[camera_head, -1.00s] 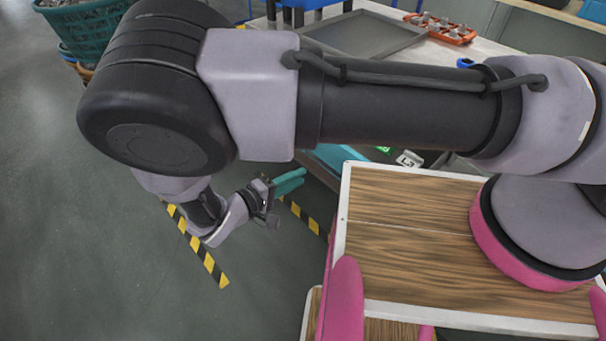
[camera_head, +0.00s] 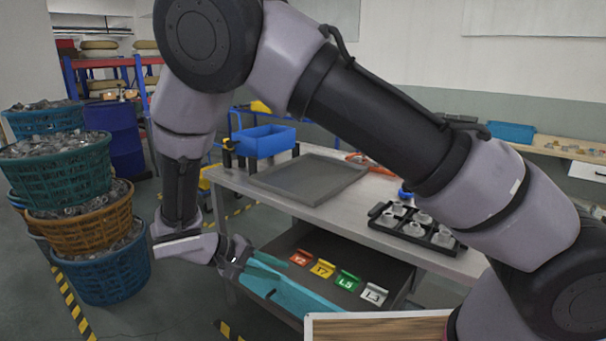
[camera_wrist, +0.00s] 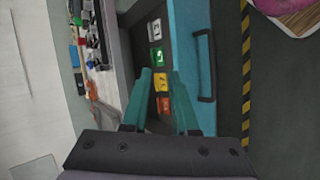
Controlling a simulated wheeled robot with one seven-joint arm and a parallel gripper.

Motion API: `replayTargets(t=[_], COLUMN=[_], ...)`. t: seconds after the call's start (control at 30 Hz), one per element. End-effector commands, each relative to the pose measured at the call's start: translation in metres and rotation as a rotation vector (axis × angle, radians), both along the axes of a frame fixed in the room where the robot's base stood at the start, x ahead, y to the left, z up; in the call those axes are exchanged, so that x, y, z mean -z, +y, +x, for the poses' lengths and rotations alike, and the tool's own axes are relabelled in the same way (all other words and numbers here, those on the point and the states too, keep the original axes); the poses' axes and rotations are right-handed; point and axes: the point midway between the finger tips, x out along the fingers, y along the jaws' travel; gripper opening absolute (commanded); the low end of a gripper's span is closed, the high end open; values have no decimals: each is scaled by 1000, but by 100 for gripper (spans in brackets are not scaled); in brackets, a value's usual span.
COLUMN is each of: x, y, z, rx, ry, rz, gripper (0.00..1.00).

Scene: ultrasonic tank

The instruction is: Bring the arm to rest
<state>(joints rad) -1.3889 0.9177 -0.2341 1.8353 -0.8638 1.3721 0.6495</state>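My arm stretches across the head view, with its elbow high at the top left and the forearm hanging down. My gripper (camera_head: 266,266) has teal fingers and appears in front of the open drawer (camera_head: 388,268) under the workbench. In the wrist view my gripper (camera_wrist: 160,74) has its two fingers apart with nothing between them. Beyond the fingertips are the drawer's coloured tags and its teal front (camera_wrist: 192,50) with a handle. Whether the fingers touch the drawer front cannot be told.
Stacked baskets (camera_head: 60,170) and a blue drum (camera_head: 113,140) stand left. Striped tape (camera_head: 72,300) marks the floor; some floor is clear.

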Motion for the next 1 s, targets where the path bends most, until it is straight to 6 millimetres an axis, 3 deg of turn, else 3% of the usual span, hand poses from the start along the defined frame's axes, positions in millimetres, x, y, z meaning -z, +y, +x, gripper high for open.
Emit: replayTargets(t=[0.03, 0.2, 0.5, 0.77, 1.0], x=[-21, -78, -178, -254, -312], y=[-9, -43, -116, -187, -247], z=[11, 37, 65, 64, 42], rx=[56, 203, 395, 492, 527], ry=[28, 115, 162, 88, -74], rz=[54, 232, 580, 878, 1115], gripper=[27, 27, 27, 27, 27])
